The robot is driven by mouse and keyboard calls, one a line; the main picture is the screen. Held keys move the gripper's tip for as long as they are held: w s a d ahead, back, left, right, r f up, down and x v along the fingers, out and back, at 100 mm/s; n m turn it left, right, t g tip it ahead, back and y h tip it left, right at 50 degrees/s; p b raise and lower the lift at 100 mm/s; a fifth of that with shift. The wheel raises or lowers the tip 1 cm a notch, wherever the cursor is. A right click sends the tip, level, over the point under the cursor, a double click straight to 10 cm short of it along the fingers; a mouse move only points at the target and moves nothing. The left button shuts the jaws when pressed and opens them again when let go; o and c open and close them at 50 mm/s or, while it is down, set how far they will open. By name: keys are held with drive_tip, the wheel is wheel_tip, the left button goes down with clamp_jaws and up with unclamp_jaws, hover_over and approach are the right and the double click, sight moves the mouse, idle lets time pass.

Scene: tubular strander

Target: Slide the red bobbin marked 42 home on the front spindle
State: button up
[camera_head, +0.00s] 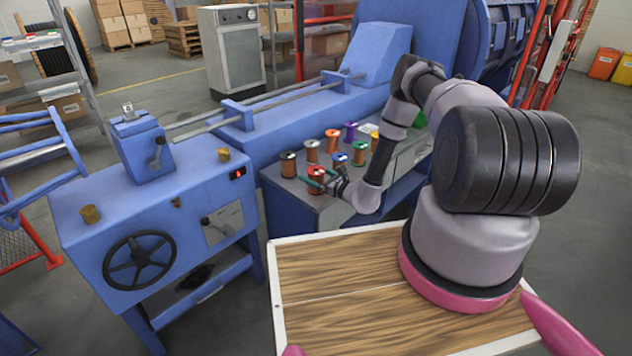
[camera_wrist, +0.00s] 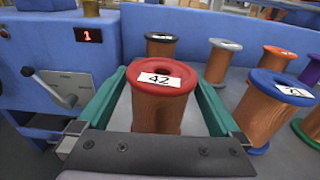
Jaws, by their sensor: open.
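The red bobbin marked 42 (camera_wrist: 160,98) stands upright on the bench, its red top flange and white label facing up in the wrist view. It also shows in the head view (camera_head: 317,174), among other bobbins. My gripper (camera_wrist: 163,85) is open, with one green finger on each side of the bobbin. Small gaps seem to show between the fingers and the bobbin's body. In the head view my gripper (camera_head: 322,183) is low at the front of the bobbin group. I cannot make out the front spindle for certain in either view.
A blue-topped bobbin marked 71 (camera_wrist: 271,108) stands close on the right. A black-topped (camera_wrist: 161,45), a grey-topped (camera_wrist: 222,60) and other bobbins stand behind. A blue machine with a lever (camera_wrist: 62,92) and a red "1" display (camera_wrist: 88,35) is on the left.

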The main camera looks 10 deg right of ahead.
drive_tip(key=shift+x, duration=1.05)
clamp_jaws()
drive_tip(key=shift+w+r, duration=0.1)
wheel_tip(320, 180, up, 15)
idle(0.7)
